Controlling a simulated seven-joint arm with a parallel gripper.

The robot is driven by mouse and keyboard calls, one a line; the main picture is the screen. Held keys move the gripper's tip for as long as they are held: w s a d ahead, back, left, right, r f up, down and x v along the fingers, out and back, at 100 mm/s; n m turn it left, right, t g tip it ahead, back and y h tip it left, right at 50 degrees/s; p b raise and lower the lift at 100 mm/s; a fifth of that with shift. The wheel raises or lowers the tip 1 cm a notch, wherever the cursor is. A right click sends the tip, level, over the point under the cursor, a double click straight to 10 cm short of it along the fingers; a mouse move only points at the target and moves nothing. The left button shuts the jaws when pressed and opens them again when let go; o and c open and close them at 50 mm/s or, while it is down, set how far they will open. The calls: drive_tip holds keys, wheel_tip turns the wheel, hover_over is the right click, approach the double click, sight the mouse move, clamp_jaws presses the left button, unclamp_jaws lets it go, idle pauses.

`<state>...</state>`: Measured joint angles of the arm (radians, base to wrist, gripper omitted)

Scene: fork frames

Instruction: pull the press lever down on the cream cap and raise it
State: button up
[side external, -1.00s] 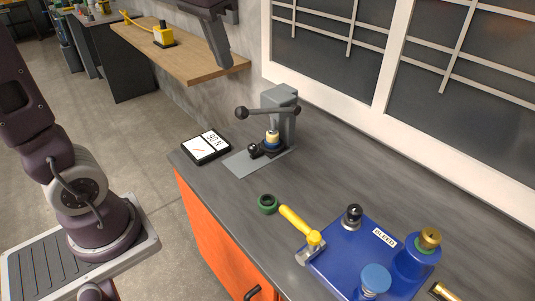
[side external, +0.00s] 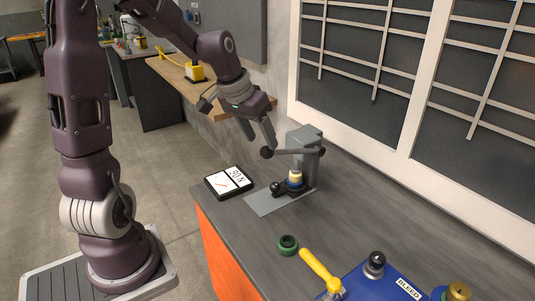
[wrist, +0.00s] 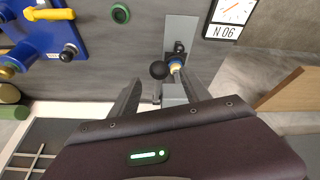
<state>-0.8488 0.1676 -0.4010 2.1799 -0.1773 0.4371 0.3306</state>
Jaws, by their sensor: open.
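The grey press (side external: 305,140) stands on the counter. Its lever (side external: 294,152) sticks out to the left, roughly level, and ends in a black ball knob (side external: 267,153). The cream cap (side external: 295,176) sits under the lever on a dark base with blue below it, apart from the lever. My gripper (side external: 257,146) is open and empty, pointing down at the knob from above. In the wrist view the knob (wrist: 158,70) shows between and just beyond the two fingertips (wrist: 163,82). I cannot tell whether a finger touches it. The cap is partly hidden there.
A dial gauge (side external: 229,182) marked N lies left of the press plate (side external: 262,203). A green ring (side external: 287,245), a yellow handle (side external: 318,268) and a blue BLEED panel (side external: 385,284) lie in front. A wooden shelf (side external: 170,72) is behind. The windowed wall is right of the press.

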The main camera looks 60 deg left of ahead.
sight(265, 147)
drive_tip(key=x, duration=0.6)
drive_tip(key=shift+f, duration=0.1)
clamp_jaws()
idle(1.1)
